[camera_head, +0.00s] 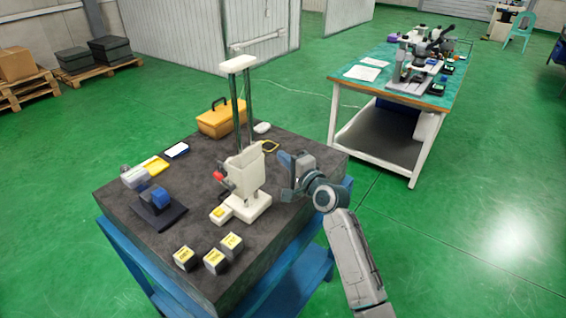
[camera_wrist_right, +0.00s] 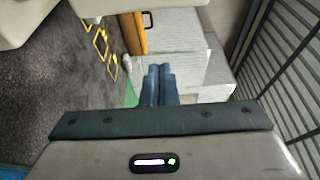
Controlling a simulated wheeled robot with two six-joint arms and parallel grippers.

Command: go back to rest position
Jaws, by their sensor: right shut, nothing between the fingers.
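My right arm comes in from the lower right in the head view. Its gripper (camera_head: 286,163) is above the right side of the dark worktop (camera_head: 120,200), to the right of the cream stand machine (camera_head: 246,172). In the right wrist view the two blue fingers (camera_wrist_right: 158,72) are together with nothing between them. My left arm and gripper are not in view.
The worktop also holds an orange toolbox (camera_head: 221,118), a blue-and-black device (camera_head: 158,208) and several blocks with yellow tops, one at the front (camera_head: 215,262). A green-topped bench (camera_head: 345,85) stands behind to the right. The green floor (camera_head: 460,230) at right is clear.

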